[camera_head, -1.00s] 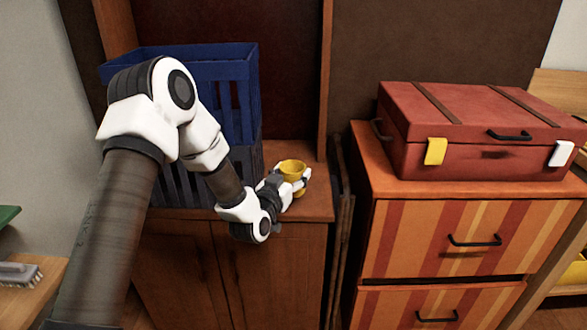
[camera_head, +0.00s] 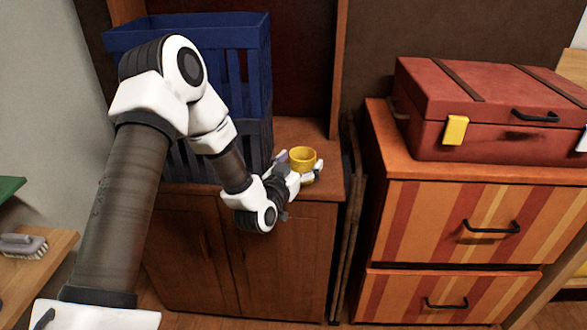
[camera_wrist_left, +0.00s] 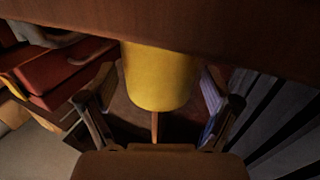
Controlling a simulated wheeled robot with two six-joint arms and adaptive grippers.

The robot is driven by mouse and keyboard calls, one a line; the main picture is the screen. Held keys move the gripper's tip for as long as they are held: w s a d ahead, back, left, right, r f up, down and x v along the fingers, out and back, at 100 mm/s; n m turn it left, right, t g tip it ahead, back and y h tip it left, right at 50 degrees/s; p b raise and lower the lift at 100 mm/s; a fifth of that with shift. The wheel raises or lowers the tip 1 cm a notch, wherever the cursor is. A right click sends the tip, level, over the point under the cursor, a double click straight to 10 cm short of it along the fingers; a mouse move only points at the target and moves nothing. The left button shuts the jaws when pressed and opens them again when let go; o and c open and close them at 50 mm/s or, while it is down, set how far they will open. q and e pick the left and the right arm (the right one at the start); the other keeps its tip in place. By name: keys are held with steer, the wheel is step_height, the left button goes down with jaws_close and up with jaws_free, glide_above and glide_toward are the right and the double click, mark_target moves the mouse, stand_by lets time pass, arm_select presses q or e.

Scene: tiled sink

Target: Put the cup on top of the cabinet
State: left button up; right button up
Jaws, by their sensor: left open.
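The yellow cup (camera_head: 303,158) is at the front right of the wooden cabinet (camera_head: 290,245) and appears to stand on its top; its base is partly hidden by my gripper. My left gripper (camera_head: 301,165) is open, with one finger on each side of the cup. In the left wrist view the cup (camera_wrist_left: 158,80) is between the two spread fingers, with visible gaps on both sides. My right gripper is not in view.
A blue crate (camera_head: 252,65) stands on the cabinet left of the cup. To the right, a red suitcase (camera_head: 480,90) lies on a striped drawer unit (camera_head: 440,235). A brush (camera_head: 22,245) lies on a surface at far left. The cabinet top behind the cup has some bare room.

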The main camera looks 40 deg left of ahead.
arm_select(q)
steer(key=s+d+p, duration=0.1)
steer(key=s+d, duration=0.1)
steer(key=s, duration=0.9)
steer(key=s+d+f+m+g+h, duration=0.1)
steer(key=s+d+f+g+h, duration=0.2)
steer(key=f, duration=0.7)
steer(key=s+d+f+m+g+h, duration=0.1)
steer(key=s+d+f+g, duration=0.35)
steer(key=f, duration=0.45)
steer(key=s+d+f+g, duration=0.2)
steer(key=s+f+g, duration=0.3)
steer(key=s, duration=0.4)
steer(key=s+d+f+g+y, duration=0.1)
steer(key=s+d+f+g, duration=0.1)
steer(key=s+f+g, duration=0.3)
steer(key=s+f, duration=0.2)
steer(key=s, duration=0.1)
steer(key=shift+s+d+n, duration=0.3)
steer(key=shift+s, duration=0.1)
